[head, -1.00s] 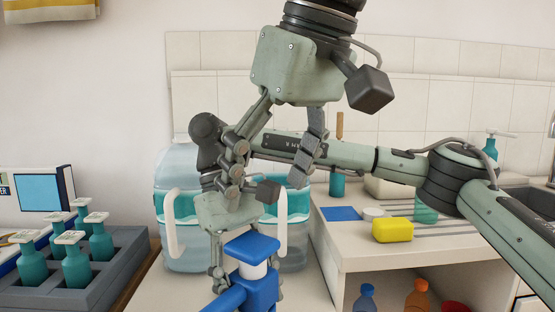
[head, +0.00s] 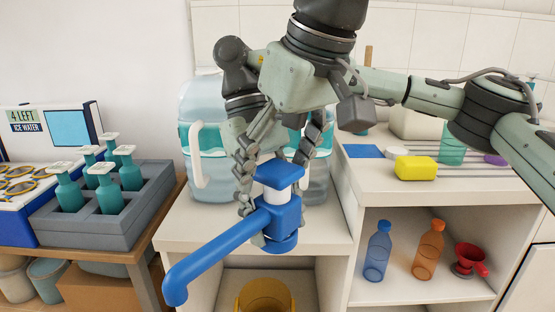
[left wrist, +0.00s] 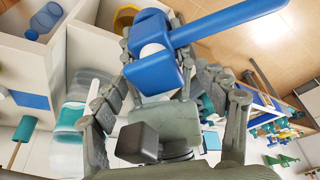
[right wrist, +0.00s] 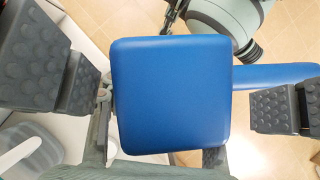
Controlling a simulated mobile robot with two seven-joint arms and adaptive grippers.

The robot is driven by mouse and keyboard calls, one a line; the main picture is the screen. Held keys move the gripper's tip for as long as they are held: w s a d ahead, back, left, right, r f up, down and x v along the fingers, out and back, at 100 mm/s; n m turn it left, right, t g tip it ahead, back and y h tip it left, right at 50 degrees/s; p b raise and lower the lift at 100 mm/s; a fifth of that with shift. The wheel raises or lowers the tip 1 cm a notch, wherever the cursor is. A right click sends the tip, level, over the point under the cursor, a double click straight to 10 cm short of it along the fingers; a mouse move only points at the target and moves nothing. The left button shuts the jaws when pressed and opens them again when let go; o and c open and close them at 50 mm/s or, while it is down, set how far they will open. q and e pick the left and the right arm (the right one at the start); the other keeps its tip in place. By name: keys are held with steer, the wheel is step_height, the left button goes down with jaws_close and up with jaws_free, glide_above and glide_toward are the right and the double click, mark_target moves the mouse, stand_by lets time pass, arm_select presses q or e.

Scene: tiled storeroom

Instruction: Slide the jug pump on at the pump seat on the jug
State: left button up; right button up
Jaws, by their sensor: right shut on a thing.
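The jug pump (head: 282,212) is blue with a white collar and a long spout pointing lower left. It is upright in front of the jug (head: 202,98), a clear body with a teal band and white handle. Grippers cover much of the jug, and its pump seat is hidden. My right gripper (head: 250,205) is shut on the pump, mostly hidden behind my left one. It also shows in the left wrist view (left wrist: 165,125). The pump's flat blue top (right wrist: 172,95) fills the right wrist view. My left gripper (head: 280,150) is open, its fingers spread just above and behind the pump top.
A grey crate (head: 110,238) of teal pump bottles stands left. On the right counter is a yellow block (head: 416,168). A yellow bucket (head: 264,297) is low in front.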

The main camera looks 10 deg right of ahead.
arm_select(q)
steer(key=shift+a, duration=0.1)
steer(key=c, duration=1)
steer(key=shift+c, duration=0.5)
arm_select(e)
steer(key=o, duration=0.9)
steer(key=shift+c, duration=0.2)
steer(key=o, duration=0.5)
steer(key=shift+d, duration=0.1)
steer(key=shift+w+r, duration=0.1)
